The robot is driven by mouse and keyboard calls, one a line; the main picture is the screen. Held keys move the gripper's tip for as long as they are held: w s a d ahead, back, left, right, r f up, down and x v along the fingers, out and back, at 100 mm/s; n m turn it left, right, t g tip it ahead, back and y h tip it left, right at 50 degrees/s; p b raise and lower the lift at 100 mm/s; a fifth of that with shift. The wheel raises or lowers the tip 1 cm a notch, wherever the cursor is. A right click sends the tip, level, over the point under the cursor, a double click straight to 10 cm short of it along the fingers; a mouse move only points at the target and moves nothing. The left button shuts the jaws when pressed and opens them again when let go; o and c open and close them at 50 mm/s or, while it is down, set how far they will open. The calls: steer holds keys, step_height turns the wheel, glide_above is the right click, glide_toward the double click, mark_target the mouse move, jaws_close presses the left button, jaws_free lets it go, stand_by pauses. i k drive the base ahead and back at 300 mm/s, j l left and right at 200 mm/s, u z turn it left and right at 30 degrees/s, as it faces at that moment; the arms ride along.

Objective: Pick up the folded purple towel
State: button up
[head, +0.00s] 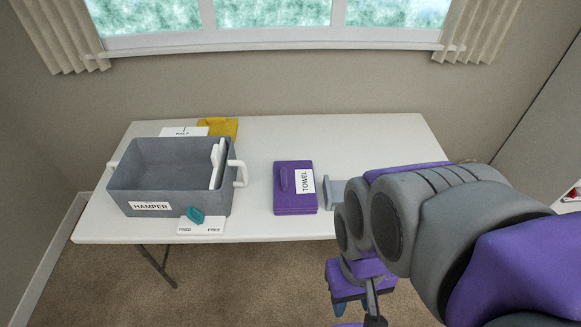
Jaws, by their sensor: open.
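The folded purple towel (295,203) lies on the white table, right of its middle. A white label reading TOWEL is on its right side. My arm comes in from the right of the head view. My gripper (345,308) hangs low in front of the table's front edge, to the right of and nearer than the towel. It is apart from the towel, open, and nothing shows between its jaws. Its lower end runs out of the picture.
A grey bin labelled HAMPER (150,207) stands left on the white table (258,225). A teal object (195,215) and a white card (201,229) are at its front. A yellow item (218,127) sits behind it. A grey object (336,192) is right of the towel, partly behind my arm.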

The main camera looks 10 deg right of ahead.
mark_target(294, 190)
steer(key=i+l+u, duration=0.25)
steer(key=l+u, duration=0.25)
steer(key=l, duration=0.15)
steer(key=i+l+u, duration=0.2)
steer(key=l, duration=0.2)
steer(key=l+u, duration=0.25)
steer(key=l, duration=0.15)
